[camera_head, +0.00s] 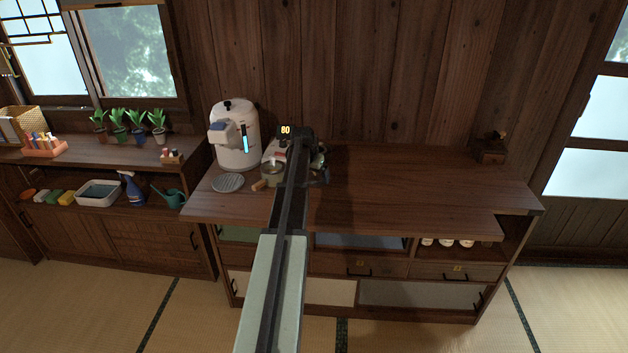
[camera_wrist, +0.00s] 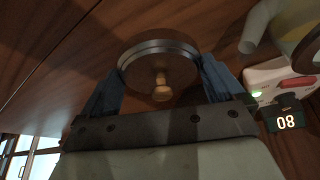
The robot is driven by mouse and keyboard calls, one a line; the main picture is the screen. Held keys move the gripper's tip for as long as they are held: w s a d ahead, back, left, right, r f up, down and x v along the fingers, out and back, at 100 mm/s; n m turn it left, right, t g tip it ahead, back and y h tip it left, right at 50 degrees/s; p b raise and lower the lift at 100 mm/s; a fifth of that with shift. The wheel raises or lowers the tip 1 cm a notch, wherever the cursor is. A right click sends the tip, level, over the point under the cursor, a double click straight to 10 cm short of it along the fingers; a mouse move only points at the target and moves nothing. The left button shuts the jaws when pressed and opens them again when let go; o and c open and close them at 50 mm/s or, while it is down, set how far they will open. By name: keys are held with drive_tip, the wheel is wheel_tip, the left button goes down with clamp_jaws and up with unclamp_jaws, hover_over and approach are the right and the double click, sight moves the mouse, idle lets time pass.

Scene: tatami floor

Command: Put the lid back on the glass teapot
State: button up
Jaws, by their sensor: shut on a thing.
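The round dark wooden lid with a pale rim and a small knob (camera_wrist: 160,66) sits between my gripper's two blue fingers (camera_wrist: 160,80) in the wrist view. My gripper is shut on the lid's sides, with the knob facing the camera. In the head view my gripper is mostly hidden behind my arm, above the counter. The glass teapot (camera_head: 271,172), with a short wooden side handle (camera_head: 260,185), stands on the counter just left of my arm. Part of a pale, rounded vessel shows at the wrist view's top right; I cannot tell if it is the teapot. The lid's height above the counter is unclear.
A white water boiler (camera_head: 236,140) stands behind and left of the teapot, with a round grey drip mat (camera_head: 228,183) before it. A white device with an "80" display (camera_wrist: 286,121) is near my gripper. The counter's right half (camera_head: 420,180) is mostly clear.

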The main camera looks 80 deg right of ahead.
sight(312, 176)
drive_tip(key=r, duration=0.7)
drive_tip(key=shift+w+r, duration=0.1)
drive_tip(key=shift+w, duration=0.2)
drive_tip(key=w+d+r+n, duration=0.1)
drive_tip(key=w+r, duration=0.1)
drive_tip(key=w, duration=0.6)
drive_tip(key=w+r+n, duration=0.1)
drive_tip(key=w+r, duration=0.2)
drive_tip(key=w, duration=0.5)
wheel_tip(312, 176, down, 7)
drive_tip(key=shift+s+m, duration=0.3)
drive_tip(key=shift+s, duration=0.05)
drive_tip(key=shift+f, duration=0.15)
idle(1.2)
drive_tip(key=o, duration=0.6)
drive_tip(key=shift+o, duration=0.2)
